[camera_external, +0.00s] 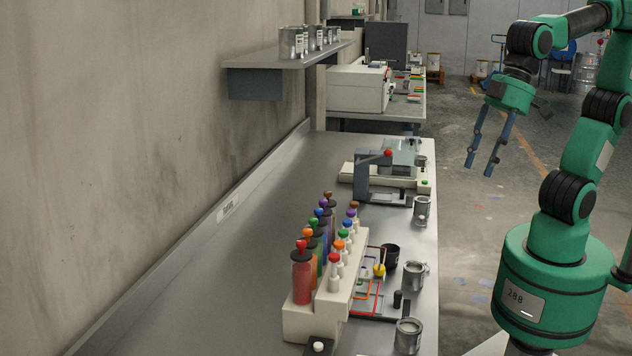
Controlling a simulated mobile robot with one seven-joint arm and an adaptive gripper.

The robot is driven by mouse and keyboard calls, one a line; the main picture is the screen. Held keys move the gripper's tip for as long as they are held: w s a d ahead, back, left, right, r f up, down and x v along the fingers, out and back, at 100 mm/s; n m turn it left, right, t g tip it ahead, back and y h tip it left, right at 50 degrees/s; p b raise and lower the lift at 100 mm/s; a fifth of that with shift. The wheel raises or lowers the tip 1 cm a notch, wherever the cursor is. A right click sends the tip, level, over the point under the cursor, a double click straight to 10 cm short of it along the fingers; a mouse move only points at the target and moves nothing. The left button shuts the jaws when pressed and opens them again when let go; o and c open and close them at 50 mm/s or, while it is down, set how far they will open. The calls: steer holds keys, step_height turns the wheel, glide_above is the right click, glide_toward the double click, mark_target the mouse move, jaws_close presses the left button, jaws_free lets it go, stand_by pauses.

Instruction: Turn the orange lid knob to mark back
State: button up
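A rack (298,322) stands on the steel bench with several coloured tubes in a back row. The orange lid knob (307,232) tops the second tube from the near end, behind the red one (302,245). A smaller orange cap (340,244) sits on a white bottle in the front row. The knob's turn angle and any mark for back are too small to make out. My gripper (479,168) is open and empty, with its two blue fingers pointing down. It hangs in the air right of the bench, well away from the rack.
Metal cups (408,336) stand along the bench's right edge, near a dark cup (391,256) and a wire frame. A grey device with a red knob (388,153) stands farther back. A wall shelf (285,62) holds tins. The bench left of the rack is clear.

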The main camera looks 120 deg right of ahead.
steer(key=w+d+r+m+g+p, duration=0.1)
steer(key=w+d+r+m+p, duration=0.25)
steer(key=w, duration=0.55)
steer(key=m+g+p, duration=0.3)
steer(key=m+p, duration=1)
steer(key=m, duration=0.2)
glide_above(307, 229)
step_height(307, 229, down, 5)
steer(key=shift+r, duration=0.25)
steer(key=shift+f, duration=0.1)
step_height(307, 229, down, 14)
steer(key=shift+r, duration=0.2)
